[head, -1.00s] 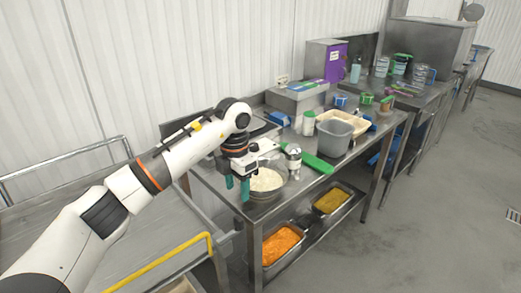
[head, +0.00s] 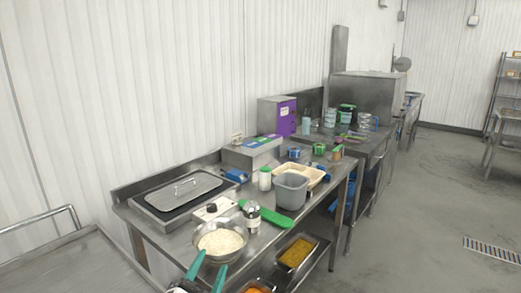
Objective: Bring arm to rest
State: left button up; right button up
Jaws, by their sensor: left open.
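My left gripper (head: 212,264) shows at the bottom edge of the head view, with its two teal fingers spread apart. The fingers overlap the near rim of a metal bowl (head: 239,255) in the picture; I cannot tell whether they touch it. The bowl holds white rice (head: 220,242) and stands on the steel table's near left part. Nothing shows between the fingers. Most of my left arm is below the picture. My right gripper is not in view.
On the steel table (head: 172,243) are a lidded pan (head: 183,190), a grey tub (head: 290,191), a green-handled tool (head: 268,216) and a shaker (head: 251,217). Food trays (head: 297,252) sit on the lower shelf. Open floor (head: 430,215) lies to the right.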

pick_arm(q)
jog(key=s+a+f+n+g+y, duration=0.3)
jog(key=s+a+f+n+g, duration=0.15)
jog(key=f, duration=0.25)
jog(key=s+a+f+n+g+y, duration=0.2)
jog(key=s+a+f+n+g, duration=0.15)
jog(key=s+f, duration=0.3)
jog(key=s+a+f+n+g, duration=0.1)
jog(key=s+f+g, duration=0.3)
jog(key=s, duration=0.5)
jog(key=s+a+f+n+g, duration=0.1)
jog(key=s+f+g, duration=0.35)
jog(key=s, duration=0.45)
notch_tip(320, 180, down, 25)
jog(key=g, duration=0.1)
jog(key=s+a+f+g, duration=0.1)
jog(key=s+a+f, duration=0.1)
jog(key=s+f, duration=1.4)
jog(key=shift+s+a+f, duration=0.4)
jog(key=shift+f, duration=0.3)
